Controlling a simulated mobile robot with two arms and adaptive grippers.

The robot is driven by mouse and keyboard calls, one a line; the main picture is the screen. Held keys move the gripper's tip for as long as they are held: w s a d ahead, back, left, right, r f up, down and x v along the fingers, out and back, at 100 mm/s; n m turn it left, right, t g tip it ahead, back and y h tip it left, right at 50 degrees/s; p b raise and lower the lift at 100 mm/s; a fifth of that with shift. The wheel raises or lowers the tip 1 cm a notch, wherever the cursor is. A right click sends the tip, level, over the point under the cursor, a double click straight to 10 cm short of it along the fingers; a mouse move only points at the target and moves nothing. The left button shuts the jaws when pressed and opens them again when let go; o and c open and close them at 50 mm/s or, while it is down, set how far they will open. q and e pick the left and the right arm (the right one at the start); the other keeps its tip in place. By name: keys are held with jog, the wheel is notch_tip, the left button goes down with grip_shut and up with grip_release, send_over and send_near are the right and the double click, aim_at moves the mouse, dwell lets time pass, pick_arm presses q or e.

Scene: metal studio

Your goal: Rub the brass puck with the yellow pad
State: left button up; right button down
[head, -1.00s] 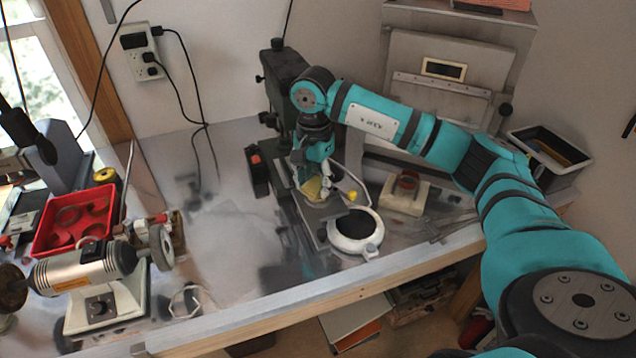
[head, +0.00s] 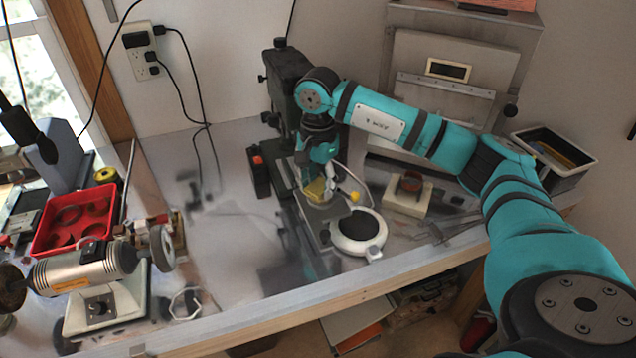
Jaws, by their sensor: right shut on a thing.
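The yellow pad (head: 314,189) is in my right gripper (head: 315,177), which is shut on it. The gripper points down over the small metal base of the dark bench machine on the workbench. The pad is low, close above or touching what lies under it; I cannot tell which. I cannot make out the brass puck clearly; the pad and the gripper cover that spot. My left gripper is not in view.
A round white device with a dark top (head: 358,229) stands just right of the pad. A cream block with a brown ring (head: 408,193) lies further right. A dark machine column (head: 287,80) stands behind. A red tray (head: 75,222) and a bench grinder (head: 95,275) are at left.

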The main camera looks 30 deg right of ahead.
jog(key=shift+s+d, duration=0.2)
jog(key=shift+s, duration=0.3)
jog(key=shift+w+a, duration=0.2)
jog(key=shift+w, duration=0.4)
jog(key=shift+r, duration=0.1)
jog(key=shift+s, duration=0.1)
jog(key=shift+s+d+f, duration=0.1)
jog(key=shift+s+f, duration=0.1)
jog(key=shift+s+d+b, duration=0.1)
jog(key=shift+s+b, duration=0.2)
jog(key=shift+w+a+r, duration=0.1)
jog(key=shift+w+a, duration=0.1)
jog(key=shift+w, duration=0.45)
jog(key=shift+r, duration=0.1)
